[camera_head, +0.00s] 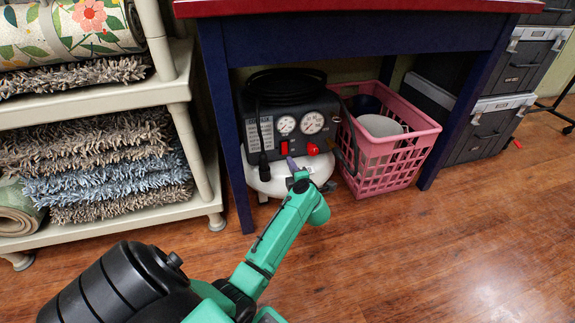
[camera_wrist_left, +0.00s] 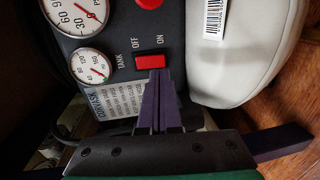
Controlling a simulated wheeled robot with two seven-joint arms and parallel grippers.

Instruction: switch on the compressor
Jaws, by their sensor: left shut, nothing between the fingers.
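The compressor (camera_head: 265,120) stands on the floor under the blue table, with a black gauge panel over a white tank (camera_head: 264,183). Its red rocker switch (camera_head: 284,148) is on the panel; it also shows in the left wrist view (camera_wrist_left: 150,61), beside the labels OFF and ON. My left gripper (camera_head: 291,163) is shut and empty. In the left wrist view its fingertips (camera_wrist_left: 159,73) are at the switch's lower edge, toward the ON side, and look very close or touching. I cannot tell which way the rocker is set. My right gripper is not in view.
A red knob (camera_head: 312,149) sits right of the switch. A pink basket (camera_head: 389,165) stands right of the compressor. The blue table (camera_head: 350,45) has legs on both sides. A shelf (camera_head: 95,115) with rugs is at left, dark cases (camera_head: 490,125) at right. The front floor is clear.

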